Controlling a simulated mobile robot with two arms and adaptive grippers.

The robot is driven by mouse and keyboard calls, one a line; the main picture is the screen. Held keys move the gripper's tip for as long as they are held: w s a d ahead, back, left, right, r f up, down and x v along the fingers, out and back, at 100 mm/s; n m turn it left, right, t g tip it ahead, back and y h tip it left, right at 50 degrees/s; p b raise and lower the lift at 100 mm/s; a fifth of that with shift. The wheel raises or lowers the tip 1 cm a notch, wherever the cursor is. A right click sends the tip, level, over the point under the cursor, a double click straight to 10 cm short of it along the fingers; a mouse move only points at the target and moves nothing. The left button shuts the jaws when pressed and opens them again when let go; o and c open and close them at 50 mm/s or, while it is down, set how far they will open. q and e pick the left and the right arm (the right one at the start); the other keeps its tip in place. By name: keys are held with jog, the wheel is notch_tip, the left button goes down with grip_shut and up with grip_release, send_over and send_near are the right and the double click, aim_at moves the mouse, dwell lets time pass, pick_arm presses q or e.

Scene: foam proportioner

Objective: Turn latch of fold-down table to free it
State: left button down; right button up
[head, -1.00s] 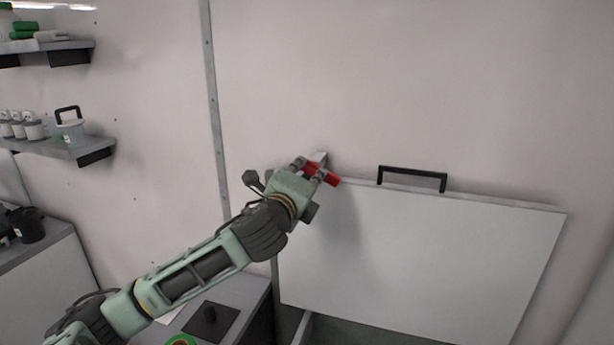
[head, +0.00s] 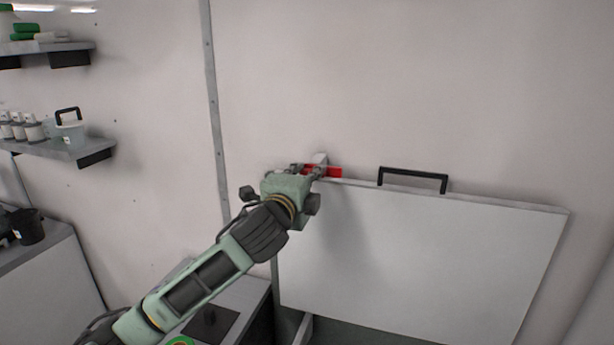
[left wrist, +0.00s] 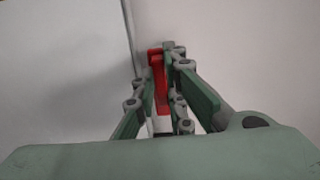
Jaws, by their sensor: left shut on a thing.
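The red latch (head: 334,172) is at the top edge of the white fold-down table (head: 420,250), on a light bracket (head: 320,159) at the wall. It looks about level in the head view. My left gripper (head: 308,171) is shut on the latch, with its fingers on both sides. In the left wrist view, the red latch (left wrist: 157,80) shows between the fingers of my left gripper (left wrist: 161,92). The fingers hide part of the latch. The table stands folded up against the wall. My right gripper is not in view.
A black handle (head: 412,178) sits on the table's top edge. Shelves (head: 60,150) with small containers are on the wall at the left. A low counter (head: 245,296) lies below my left arm. The wall above the table is clear.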

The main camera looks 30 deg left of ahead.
pick_arm(q)
jog(key=shift+r, duration=0.15)
jog(key=c, duration=1.8)
grip_release()
jog(key=v, duration=1.1)
jog(key=shift+s, duration=0.4)
